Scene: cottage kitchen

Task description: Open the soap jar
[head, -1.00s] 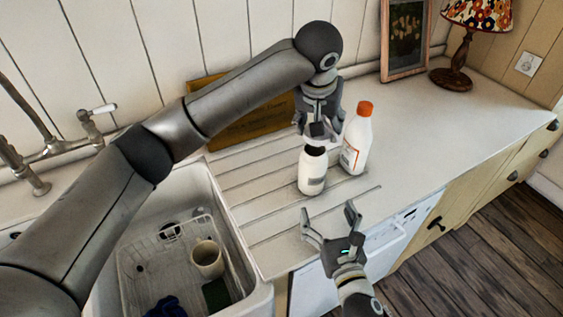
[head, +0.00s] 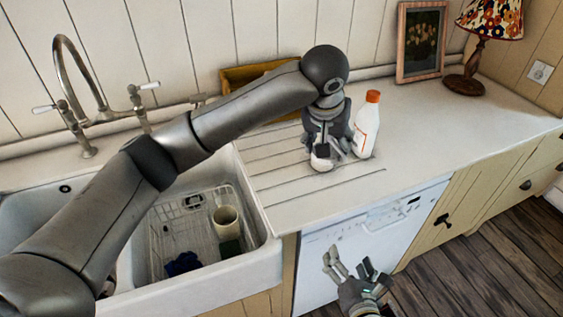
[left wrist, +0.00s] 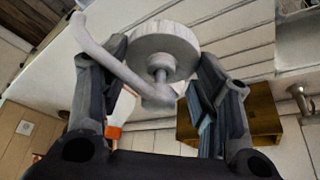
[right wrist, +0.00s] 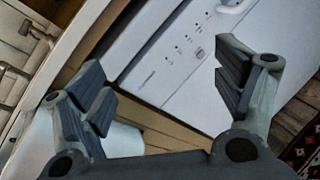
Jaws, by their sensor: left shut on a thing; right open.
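The soap jar (head: 321,160) stands on the grooved drainboard, a small white jar mostly hidden by my left gripper (head: 323,148). In the left wrist view, its round white lid (left wrist: 165,40) with a pump stem and curved spout (left wrist: 108,58) sits between the fingers of my left gripper (left wrist: 163,85). The left gripper comes down from above and is shut on the jar; whether on lid or body I cannot tell. My right gripper (head: 350,259) is open and empty, in front of the white dishwasher, lower than the countertop and apart from the jar.
A white bottle with an orange cap (head: 367,125) stands close right of the jar. The sink with a wire rack (head: 175,235) and cup (head: 226,218) is to the left. A yellow box (head: 232,80) is behind. The dishwasher front (head: 385,228) lies below.

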